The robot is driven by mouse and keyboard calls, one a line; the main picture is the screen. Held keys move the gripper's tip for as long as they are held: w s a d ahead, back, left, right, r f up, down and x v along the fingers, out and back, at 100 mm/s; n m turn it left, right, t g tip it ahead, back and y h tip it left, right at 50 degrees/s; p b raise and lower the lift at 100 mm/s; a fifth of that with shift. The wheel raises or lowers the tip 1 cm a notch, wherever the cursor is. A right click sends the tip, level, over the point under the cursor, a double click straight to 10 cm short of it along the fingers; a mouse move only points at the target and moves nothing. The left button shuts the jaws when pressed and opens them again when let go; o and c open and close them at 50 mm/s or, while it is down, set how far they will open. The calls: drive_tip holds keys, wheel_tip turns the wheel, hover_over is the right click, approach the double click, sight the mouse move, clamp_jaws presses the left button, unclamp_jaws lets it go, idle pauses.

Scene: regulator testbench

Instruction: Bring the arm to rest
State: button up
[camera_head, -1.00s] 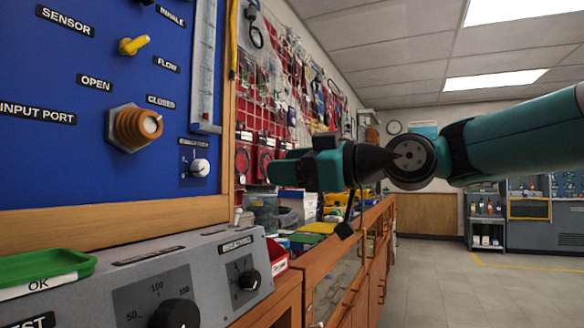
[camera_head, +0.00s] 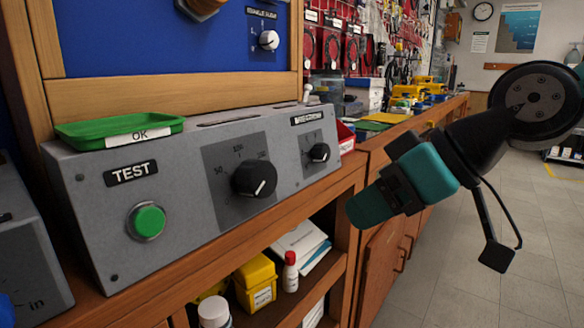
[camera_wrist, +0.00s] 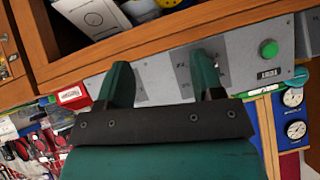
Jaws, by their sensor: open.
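My gripper (camera_head: 372,207) is teal with a dark wrist and hangs in the air at the right of the head view, in front of the wooden bench. It points down and to the left, toward the bench's open shelf. In the wrist view my gripper's two fingers (camera_wrist: 162,84) stand apart with nothing between them. The grey test panel (camera_wrist: 150,82) shows behind the fingers. My gripper appears clear of the panel and the bench.
The grey test box (camera_head: 90,235) has a green button (camera_head: 147,221) and a black dial (camera_head: 254,179). A green OK tray (camera_head: 118,130) lies on top. The shelf below holds a yellow box (camera_head: 255,283) and a small bottle (camera_head: 290,271). Open floor (camera_head: 480,275) lies at right.

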drive_tip(key=s+d+f+m+g+h, duration=0.3)
drive_tip(key=s+d+f+g+h, duration=0.15)
drive_tip(key=s+f, duration=0.7)
wheel_tip(320, 180, up, 30)
drive_tip(key=s+p, duration=0.1)
drive_tip(key=p, duration=2.7)
drive_tip(key=shift+f+y, duration=0.15)
drive_tip(key=shift+y, duration=0.2)
drive_tip(key=shift+c, duration=0.4)
